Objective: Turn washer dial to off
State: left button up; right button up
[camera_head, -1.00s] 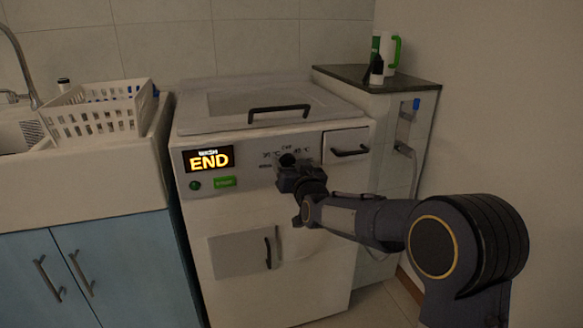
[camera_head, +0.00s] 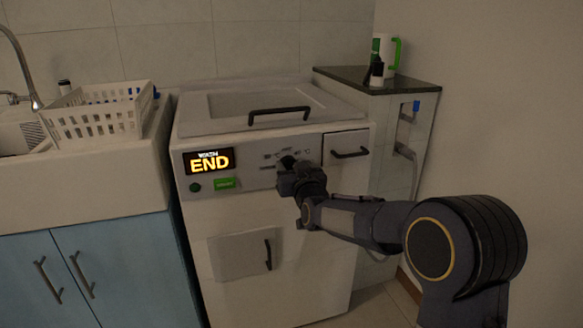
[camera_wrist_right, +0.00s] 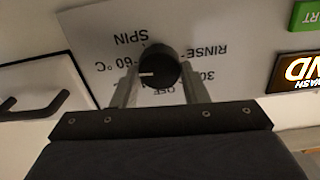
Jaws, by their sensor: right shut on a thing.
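The white washer (camera_head: 275,215) stands in the middle of the head view, its display (camera_head: 208,161) reading "WASH END". Its dial (camera_head: 287,161) is a black round knob on the front panel, mostly behind my gripper in that view. In the right wrist view the dial (camera_wrist_right: 159,66) shows a white pointer mark pointing left in the picture, with printed labels such as SPIN, RINSE and OFF around it. My right gripper (camera_head: 290,170) is at the dial, and its two fingers (camera_wrist_right: 157,90) lie on either side of the knob, shut on it. My left gripper is not in view.
A green START button (camera_head: 224,183) and a round dark green button (camera_head: 195,187) sit left of the dial. A drawer handle (camera_head: 350,154) is to its right. A lid handle (camera_head: 279,114) is above. A sink counter with a white basket (camera_head: 95,118) stands at the left.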

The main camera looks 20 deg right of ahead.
jog(key=n, duration=0.5)
jog(key=shift+a+p, duration=0.15)
jog(key=shift+p, duration=0.25)
jog(key=n, duration=0.4)
jog(key=shift+f+n, duration=0.1)
jog(key=shift+n, duration=0.3)
jog(key=n, duration=0.4)
jog(key=shift+a+f+n, duration=0.1)
jog(key=shift+n, duration=0.2)
jog(key=shift+f+n, duration=0.1)
jog(key=shift+n, duration=1.9)
jog(key=o, duration=1)
jog(key=shift+s, duration=0.1)
